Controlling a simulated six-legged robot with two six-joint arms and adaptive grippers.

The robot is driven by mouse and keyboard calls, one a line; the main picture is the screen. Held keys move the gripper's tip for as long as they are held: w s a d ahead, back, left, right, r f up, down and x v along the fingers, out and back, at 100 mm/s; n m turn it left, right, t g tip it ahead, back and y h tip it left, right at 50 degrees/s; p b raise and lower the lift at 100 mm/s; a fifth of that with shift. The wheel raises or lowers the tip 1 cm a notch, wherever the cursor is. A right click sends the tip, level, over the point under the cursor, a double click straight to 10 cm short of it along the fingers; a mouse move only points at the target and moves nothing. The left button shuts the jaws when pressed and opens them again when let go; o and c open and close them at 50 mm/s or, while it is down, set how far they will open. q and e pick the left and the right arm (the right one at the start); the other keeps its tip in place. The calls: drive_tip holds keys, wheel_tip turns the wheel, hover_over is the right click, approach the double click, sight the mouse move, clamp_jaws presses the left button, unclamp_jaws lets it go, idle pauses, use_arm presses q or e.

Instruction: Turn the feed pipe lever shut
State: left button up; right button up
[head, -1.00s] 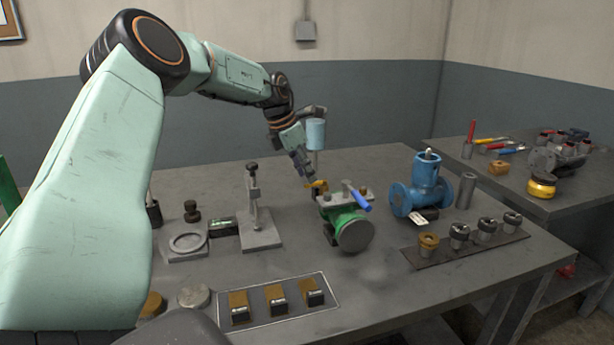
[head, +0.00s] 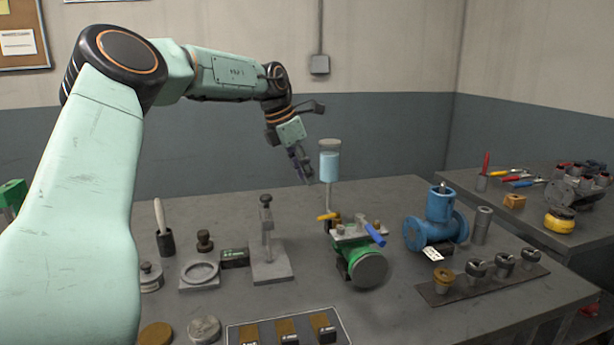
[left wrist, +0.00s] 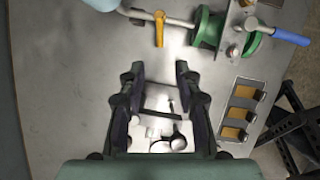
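The yellow lever (head: 327,217) sits on the thin feed pipe beside the green pump (head: 362,264). In the left wrist view the yellow lever (left wrist: 160,29) lies crosswise to the pipe (left wrist: 178,21). A second lever with a blue handle (head: 375,234) is on the pump's top plate; its handle also shows in the left wrist view (left wrist: 290,37). My left gripper (head: 304,170) hangs above and behind the bench fittings, apart from the yellow lever. In the left wrist view its fingers (left wrist: 160,76) are spread with nothing between them. My right gripper is not in view.
A light-blue reservoir (head: 330,164) on a post stands close to my left gripper. A blue valve (head: 435,224) stands to the right. A grey stand (head: 270,262) and a ring (head: 199,272) are to the left. The bench's rear left is mostly clear.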

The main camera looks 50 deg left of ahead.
sight(323, 219)
use_arm(q)
drive_tip(key=w+f+g+y+p, duration=0.1)
drive_tip(key=f+p, duration=0.2)
drive_tip(key=w+d+f+g+y+p, duration=0.1)
drive_tip(key=w+f+p, duration=0.1)
drive_tip(key=f+p, duration=0.1)
drive_tip(key=w+d+f+g+y+p, duration=0.1)
drive_tip(key=w+f+p, duration=0.1)
drive_tip(key=f, duration=0.3)
drive_tip(key=shift+g+p, duration=0.3)
drive_tip(key=shift+p, duration=0.1)
clamp_jaws()
idle(0.4)
